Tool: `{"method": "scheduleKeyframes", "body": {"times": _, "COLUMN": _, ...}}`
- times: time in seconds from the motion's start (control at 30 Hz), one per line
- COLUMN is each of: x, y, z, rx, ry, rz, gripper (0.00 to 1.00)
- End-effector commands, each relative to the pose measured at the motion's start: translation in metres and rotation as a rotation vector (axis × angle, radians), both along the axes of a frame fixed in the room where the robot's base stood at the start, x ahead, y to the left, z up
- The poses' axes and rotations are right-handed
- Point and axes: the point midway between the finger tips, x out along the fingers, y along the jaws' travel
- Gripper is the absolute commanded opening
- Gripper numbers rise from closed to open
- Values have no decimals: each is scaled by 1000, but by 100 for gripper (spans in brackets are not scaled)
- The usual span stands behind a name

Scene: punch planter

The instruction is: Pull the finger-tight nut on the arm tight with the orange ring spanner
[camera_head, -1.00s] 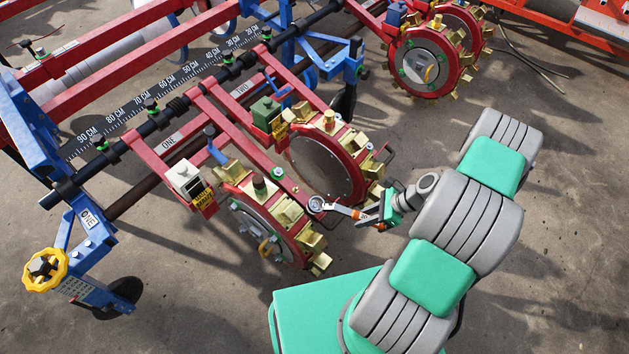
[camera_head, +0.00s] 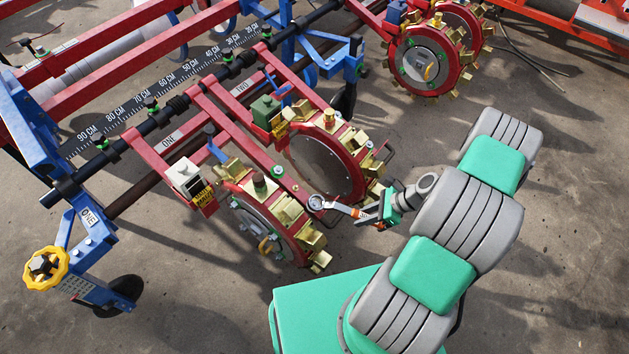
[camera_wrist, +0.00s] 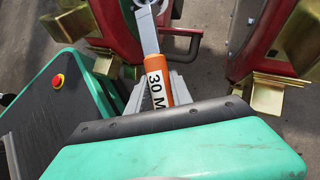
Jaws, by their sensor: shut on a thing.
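The orange ring spanner (camera_head: 342,208) is held out level to the left by my gripper (camera_head: 376,212). The ring end (camera_head: 316,203) is over the gap between the two punch wheels, near the end of the red arm marked ONE (camera_head: 232,128). A green-and-silver nut (camera_head: 278,171) shows on that arm, up and left of the ring, apart from it in the picture. I cannot tell whether the ring touches any nut.
The near punch wheel (camera_head: 262,228) with brass cups is left of the spanner; the second punch wheel (camera_head: 322,170) is just behind it. A yellow handwheel (camera_head: 45,268) stands at lower left. A dark bent bar (camera_head: 388,155) is close to my gripper.

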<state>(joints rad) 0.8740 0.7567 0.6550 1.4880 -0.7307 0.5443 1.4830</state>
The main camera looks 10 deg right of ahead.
Motion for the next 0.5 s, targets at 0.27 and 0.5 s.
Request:
{"method": "scheduleKeyframes", "body": {"times": 0.27, "x": 3, "y": 2, "z": -7, "rx": 0, "ry": -2, "rz": 1, "gripper": 0}}
{"method": "scheduleKeyframes", "body": {"times": 0.5, "x": 4, "y": 3, "z": -13, "rx": 0, "ry": -2, "rz": 1, "gripper": 0}}
